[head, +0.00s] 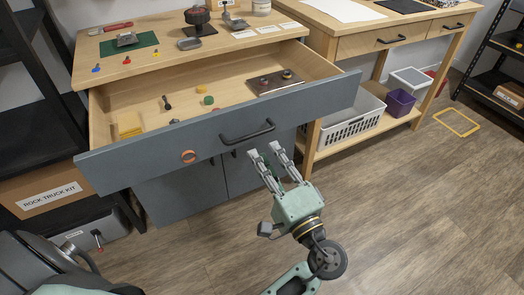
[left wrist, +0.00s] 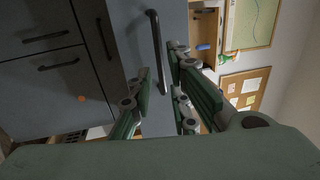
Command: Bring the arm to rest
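My left gripper (head: 264,151) is open and empty in the head view, its two fingers pointing at the front of the open grey drawer (head: 310,112). Its fingertips are just below and in front of the drawer's black handle (head: 248,132). In the left wrist view the open fingers (left wrist: 158,82) frame the dark handle (left wrist: 156,45), which shows beyond and between them. The fingers do not close on it; the exact gap cannot be told. My right gripper is in neither view.
The pulled-out drawer holds a metal plate (head: 274,82), yellow pads (head: 129,124) and small parts. The workbench top (head: 160,57) carries tools and a green mat (head: 129,45). A white basket (head: 350,122) stands on the low shelf at right. The floor (head: 430,210) at right is mostly clear.

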